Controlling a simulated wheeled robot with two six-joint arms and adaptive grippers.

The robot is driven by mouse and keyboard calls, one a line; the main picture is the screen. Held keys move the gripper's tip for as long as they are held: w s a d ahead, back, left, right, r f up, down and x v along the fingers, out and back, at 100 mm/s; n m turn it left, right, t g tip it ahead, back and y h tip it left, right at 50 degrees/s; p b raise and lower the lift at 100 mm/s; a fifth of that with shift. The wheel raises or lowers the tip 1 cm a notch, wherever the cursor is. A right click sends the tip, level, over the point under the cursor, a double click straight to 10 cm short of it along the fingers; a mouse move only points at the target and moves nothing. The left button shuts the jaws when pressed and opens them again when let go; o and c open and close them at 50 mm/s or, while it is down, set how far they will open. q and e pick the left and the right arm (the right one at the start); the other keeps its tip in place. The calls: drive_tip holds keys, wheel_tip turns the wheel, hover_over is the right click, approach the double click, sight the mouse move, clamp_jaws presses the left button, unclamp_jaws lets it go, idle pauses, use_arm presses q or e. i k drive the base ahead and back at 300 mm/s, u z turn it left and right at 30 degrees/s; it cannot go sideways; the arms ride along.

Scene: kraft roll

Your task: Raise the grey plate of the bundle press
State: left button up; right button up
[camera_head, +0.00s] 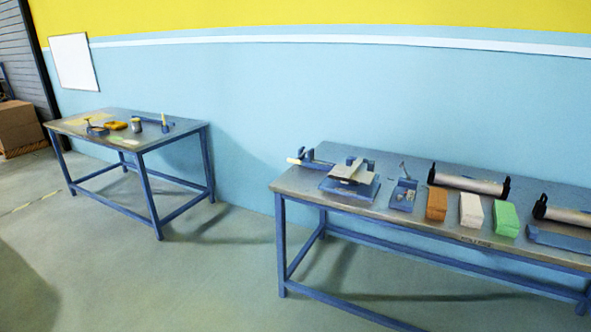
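What looks like the bundle press (366,190) stands near the left end of the right-hand table. It has a blue base with a light grey plate (350,170) above it. Blue parts stand on and behind the plate. I cannot tell from here how high the plate sits over the base. A blue bar with a pale yellow handle end (295,161) lies behind it to the left. Neither of my grippers is in view.
The right-hand table (385,210) also carries a small blue device (403,195), brown (437,203), white (471,210) and green (506,218) stacks, and rollers (468,183). Another table (160,140) with small items stands left. Open floor (220,270) lies between and in front.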

sight(352, 175)
drive_tip(key=z, duration=0.1)
drive_tip(key=i, duration=1.05)
drive_tip(key=z, duration=0.6)
